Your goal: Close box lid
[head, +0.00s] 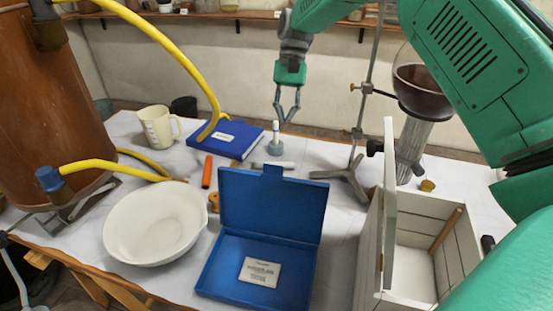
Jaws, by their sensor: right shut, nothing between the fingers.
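A white wooden box (368,255) stands at the right front of the table. Its lid (389,195) stands upright along the left side, seen almost edge-on, and the inside is exposed. A blue flat case (220,268) at the front middle is also open, its lid (272,203) raised at the back and a white label card inside. My right gripper (287,120) hangs fingers down over the back of the table, above and left of the white box, apart from both lids. It is shut and empty. My left gripper is not in view.
A metal stand (350,175) with a glass vessel rises behind the white box. A white bowl (155,222), a beaker (158,127), a blue book (228,140) and a copper vessel with yellow hoses (50,110) are at left. A small bottle (275,145) stands below the gripper.

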